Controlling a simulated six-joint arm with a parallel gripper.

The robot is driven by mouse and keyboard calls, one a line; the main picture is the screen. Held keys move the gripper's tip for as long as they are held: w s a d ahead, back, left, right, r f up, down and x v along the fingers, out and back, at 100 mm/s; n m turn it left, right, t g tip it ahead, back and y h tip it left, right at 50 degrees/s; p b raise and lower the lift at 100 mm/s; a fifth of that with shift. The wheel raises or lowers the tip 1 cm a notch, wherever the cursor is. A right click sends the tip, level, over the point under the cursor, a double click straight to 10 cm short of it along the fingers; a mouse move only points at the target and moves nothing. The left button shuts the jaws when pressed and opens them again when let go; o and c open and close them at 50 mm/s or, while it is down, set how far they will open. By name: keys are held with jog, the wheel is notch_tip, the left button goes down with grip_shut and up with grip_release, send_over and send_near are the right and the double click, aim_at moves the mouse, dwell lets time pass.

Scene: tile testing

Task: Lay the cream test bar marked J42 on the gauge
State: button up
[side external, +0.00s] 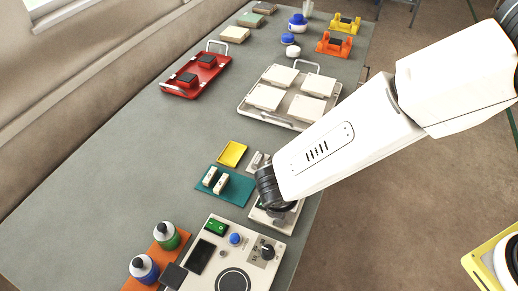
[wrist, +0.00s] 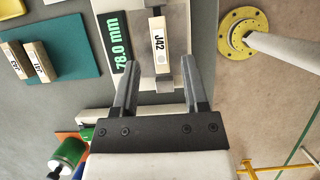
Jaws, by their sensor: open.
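The cream bar marked J42 (wrist: 158,35) lies on the gauge (wrist: 179,22) in the wrist view, lengthwise between the gauge's raised parts. The gauge's green display (wrist: 119,42) reads 78.0 mm. My gripper (wrist: 159,62) is open, its two fingers apart with the near end of the bar showing in the gap between their tips. Finger contact with the bar is not visible. In the side view the gauge (side external: 262,221) is partly covered by my arm, and the J42 bar there is hidden.
A teal mat (side external: 240,190) holds two more marked bars, beside a yellow tray (side external: 232,153). A control box with a dial (side external: 265,250) stands close in front of the gauge. Bottles (side external: 166,236) stand left. A white tile tray (side external: 246,104) is behind.

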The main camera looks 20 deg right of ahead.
jog(key=v, duration=0.9)
jog(key=shift+r, duration=0.2)
jog(key=s+d+m+y, duration=0.1)
jog(key=d+m, duration=1.2)
jog(key=d, duration=0.3)
jog(key=s+d+r+m+y, duration=0.1)
jog(key=d+m+y, duration=0.1)
jog(key=d+m, duration=1.2)
jog(key=shift+s+d+r+g, duration=0.25)
jog(key=shift+d+r+g, duration=0.15)
jog(key=shift+d, duration=0.65)
